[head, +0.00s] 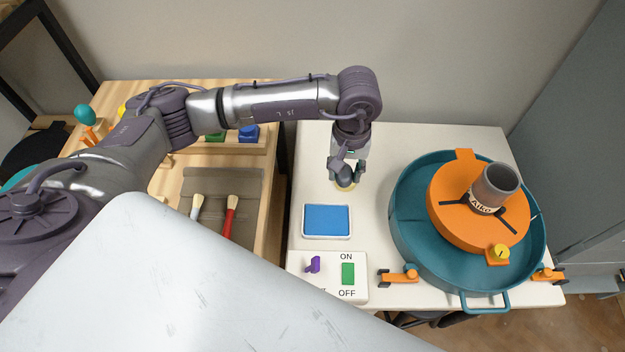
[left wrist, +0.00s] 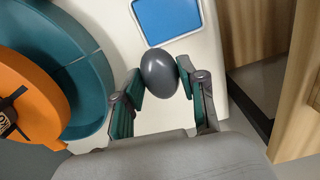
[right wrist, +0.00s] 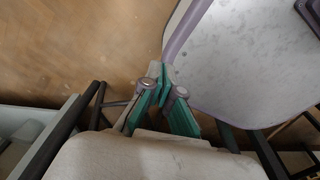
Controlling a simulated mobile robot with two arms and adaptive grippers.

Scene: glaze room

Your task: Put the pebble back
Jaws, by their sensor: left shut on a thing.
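The pebble (left wrist: 159,74) is a smooth dark grey oval. My left gripper (left wrist: 160,80) is shut on it, with one green-padded finger at each side. In the head view the left gripper (head: 345,175) points down over the white table, behind the blue sponge pad. The pebble shows there between the fingertips (head: 345,184). A thin yellowish edge shows just under it; what it belongs to is mostly hidden, and I cannot tell whether the pebble touches it. My right gripper (right wrist: 160,83) is shut and empty, its fingertips together above the wooden floor.
A switch box (head: 327,277) sits at the table's front left. A teal basin (head: 408,240) with an orange wheel (head: 447,215) and grey cup (head: 496,183) fills the right. A wooden bench (head: 268,235) with brushes stands left.

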